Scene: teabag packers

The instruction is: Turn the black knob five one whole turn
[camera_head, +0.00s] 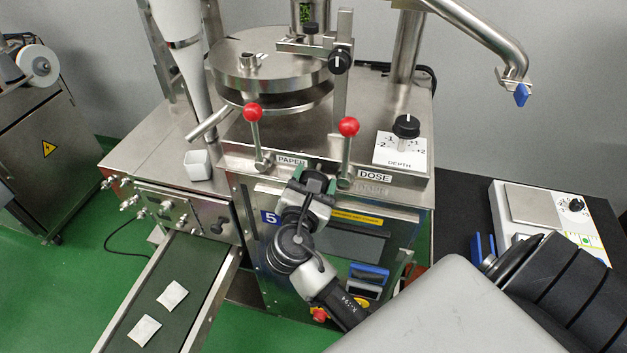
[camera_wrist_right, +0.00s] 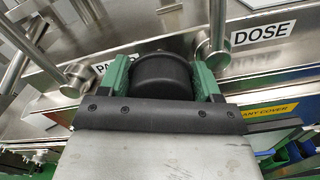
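A black round knob (camera_wrist_right: 163,76) is on the front face of the steel machine, between the PAPER and DOSE labels, in the right wrist view. My right gripper (camera_wrist_right: 162,78) has a green finger on each side of it, and both fingers appear to touch its sides. In the head view my right gripper (camera_head: 316,182) is at the machine's front edge and mostly hides this knob. A blue plate marked 5 (camera_head: 270,217) is on the front panel, left of my wrist. I see no turn mark on the knob. My left gripper is not in view.
Two red-tipped levers (camera_head: 348,127) (camera_head: 253,112) stand close on both sides of my gripper. A DEPTH dial (camera_head: 406,127) is at the right, another black knob (camera_head: 339,61) higher up. A conveyor (camera_head: 185,268) with two teabags runs at lower left. A scale (camera_head: 535,204) stands right.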

